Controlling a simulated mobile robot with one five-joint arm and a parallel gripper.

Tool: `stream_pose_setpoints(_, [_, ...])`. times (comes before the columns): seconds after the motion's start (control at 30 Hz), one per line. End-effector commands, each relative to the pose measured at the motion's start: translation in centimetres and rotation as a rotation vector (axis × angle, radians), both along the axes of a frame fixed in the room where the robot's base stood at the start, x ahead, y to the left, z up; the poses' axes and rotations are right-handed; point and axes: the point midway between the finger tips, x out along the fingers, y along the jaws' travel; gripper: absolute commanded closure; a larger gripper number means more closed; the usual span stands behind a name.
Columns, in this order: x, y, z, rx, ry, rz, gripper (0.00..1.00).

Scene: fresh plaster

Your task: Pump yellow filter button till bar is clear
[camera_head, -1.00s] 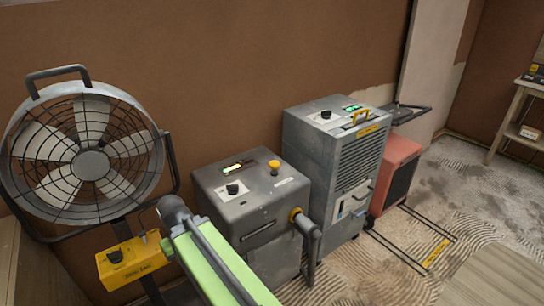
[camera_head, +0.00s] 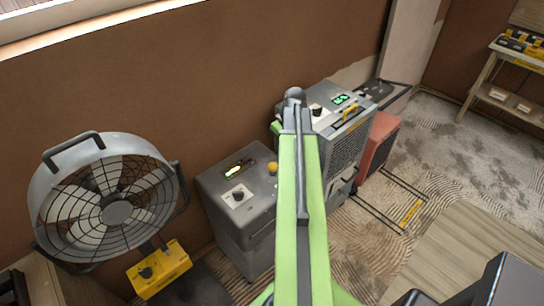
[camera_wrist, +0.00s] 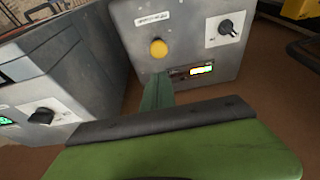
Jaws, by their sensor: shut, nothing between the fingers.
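The yellow filter button (camera_head: 272,168) is a round knob on top of the grey box machine (camera_head: 237,190). A small lit bar (camera_head: 236,171) sits beside it. The bar's exact level is too small to read. My gripper (camera_wrist: 158,92) is shut and empty. Its green fingers point toward the machine's top and appear below the button in the wrist view. I cannot tell the gap to the button. In the head view, my arm hides most of the gripper.
A black dial (camera_head: 238,196) is near the bar. The tall grey dehumidifier (camera_head: 350,130) stands to the right, partly behind my arm, with a red heater (camera_head: 378,140) beyond it. A caged fan (camera_head: 108,205) with a yellow box (camera_head: 160,270) stands left. A shelf (camera_head: 500,80) is far right.

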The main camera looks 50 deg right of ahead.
Motion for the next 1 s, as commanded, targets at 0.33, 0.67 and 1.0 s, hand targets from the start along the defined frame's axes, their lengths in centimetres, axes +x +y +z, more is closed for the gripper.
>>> stream_pose_setpoints(0.33, [0.5, 0.0, -2.0, 0.0, 0.001, 0.0, 1.0])
stream_pose_setpoints(0.67, [2.2, -0.2, -8.5, 0.0, 0.001, -0.001, 1.0])
stream_pose_setpoints(1.0, [2.8, -0.2, -13.7, 0.001, 0.001, -0.002, 1.0])
